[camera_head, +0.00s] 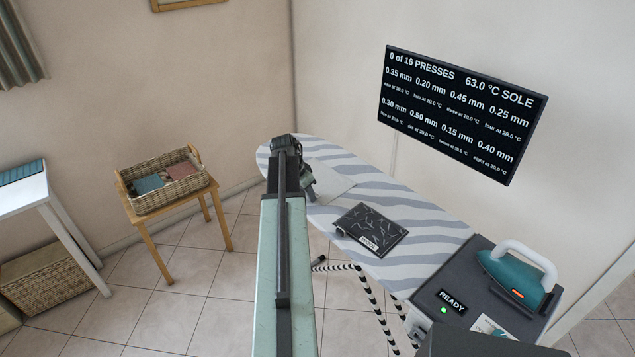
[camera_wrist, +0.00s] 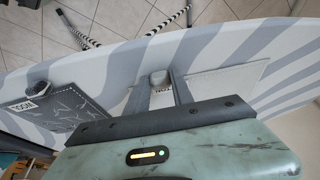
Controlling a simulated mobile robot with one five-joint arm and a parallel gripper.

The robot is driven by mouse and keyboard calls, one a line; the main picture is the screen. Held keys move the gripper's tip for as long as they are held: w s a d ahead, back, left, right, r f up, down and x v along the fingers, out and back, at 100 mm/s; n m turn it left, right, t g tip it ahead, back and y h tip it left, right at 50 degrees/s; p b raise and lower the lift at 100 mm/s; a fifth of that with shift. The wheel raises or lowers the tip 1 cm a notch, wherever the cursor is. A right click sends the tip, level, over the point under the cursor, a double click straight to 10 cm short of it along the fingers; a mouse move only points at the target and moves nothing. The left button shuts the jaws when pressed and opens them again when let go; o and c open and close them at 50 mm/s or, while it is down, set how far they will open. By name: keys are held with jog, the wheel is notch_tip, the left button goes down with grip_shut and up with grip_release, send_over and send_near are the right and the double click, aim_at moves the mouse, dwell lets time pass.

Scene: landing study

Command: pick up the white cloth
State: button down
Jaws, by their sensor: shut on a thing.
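The white cloth (camera_head: 335,187) lies as a pale, flat sheet on the striped ironing board (camera_head: 425,222), partly hidden behind my arm in the head view. In the wrist view the cloth (camera_wrist: 228,84) spreads flat to the right of my fingers. My gripper (camera_wrist: 160,82) is low over the board, its two dark fingers around a small pale piece at the cloth's left side. It is shut on this piece, which appears to be part of the cloth. In the head view my gripper (camera_head: 309,190) is at the cloth's left edge.
A dark patterned pad (camera_head: 371,229) with a label lies on the board near the cloth. A teal iron (camera_head: 515,278) rests on the grey station at the right end. A wicker basket (camera_head: 160,198) of folded cloths stands on a wooden stool at left.

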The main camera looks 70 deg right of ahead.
jog(key=shift+r+p, duration=3.6)
jog(key=shift+f, duration=0.1)
jog(key=shift+s, duration=0.1)
